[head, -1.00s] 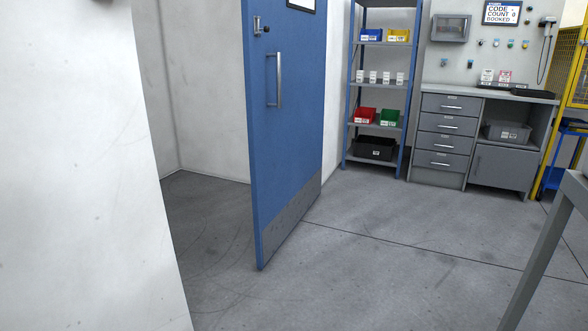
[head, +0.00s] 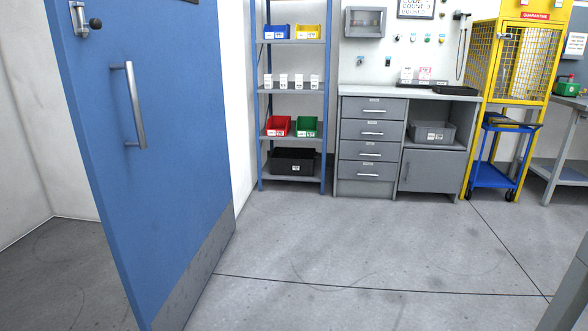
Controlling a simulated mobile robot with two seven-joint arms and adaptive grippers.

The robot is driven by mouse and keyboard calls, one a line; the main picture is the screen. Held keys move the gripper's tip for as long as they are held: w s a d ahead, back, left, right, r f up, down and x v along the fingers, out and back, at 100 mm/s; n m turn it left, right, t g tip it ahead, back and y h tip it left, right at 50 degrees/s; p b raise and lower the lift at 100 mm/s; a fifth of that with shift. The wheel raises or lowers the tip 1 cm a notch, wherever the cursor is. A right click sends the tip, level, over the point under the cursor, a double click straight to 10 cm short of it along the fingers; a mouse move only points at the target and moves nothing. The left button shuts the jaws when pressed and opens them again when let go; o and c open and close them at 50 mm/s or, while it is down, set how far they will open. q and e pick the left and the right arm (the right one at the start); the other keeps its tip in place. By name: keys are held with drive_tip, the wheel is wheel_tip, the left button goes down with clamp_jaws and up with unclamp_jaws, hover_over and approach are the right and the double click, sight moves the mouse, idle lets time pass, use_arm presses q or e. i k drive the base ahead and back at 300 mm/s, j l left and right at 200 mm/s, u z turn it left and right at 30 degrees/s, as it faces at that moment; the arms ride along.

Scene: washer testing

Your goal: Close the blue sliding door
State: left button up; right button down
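The blue door (head: 178,165) stands open at the left of the head view, seen at a slant. It has a long vertical metal pull handle (head: 136,105), a small latch with a black knob (head: 86,19) above it, and a grey kick plate (head: 196,270) along the bottom. Its near lower corner is cut off by the frame's bottom edge. From its looks I cannot tell whether it slides or swings. Neither of my grippers is in view.
Behind the door is a bare white-walled space. Ahead stand a blue-framed shelf (head: 262,100) with bins, a grey drawer workbench (head: 372,140), a yellow mesh cage (head: 522,60) and a blue cart (head: 492,175). The floor (head: 350,250) between is clear. A grey frame edge shows at lower right.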

sight(145, 91)
drive_tip(key=i+u, duration=0.1)
drive_tip(key=i, duration=0.45)
drive_tip(key=i+l, duration=0.1)
drive_tip(key=i, duration=0.5)
drive_tip(key=i+l+u, duration=0.15)
drive_tip(key=i, duration=0.4)
drive_tip(key=i+l+u, duration=0.2)
drive_tip(key=u, duration=0.15)
drive_tip(key=i+l+u, duration=0.65)
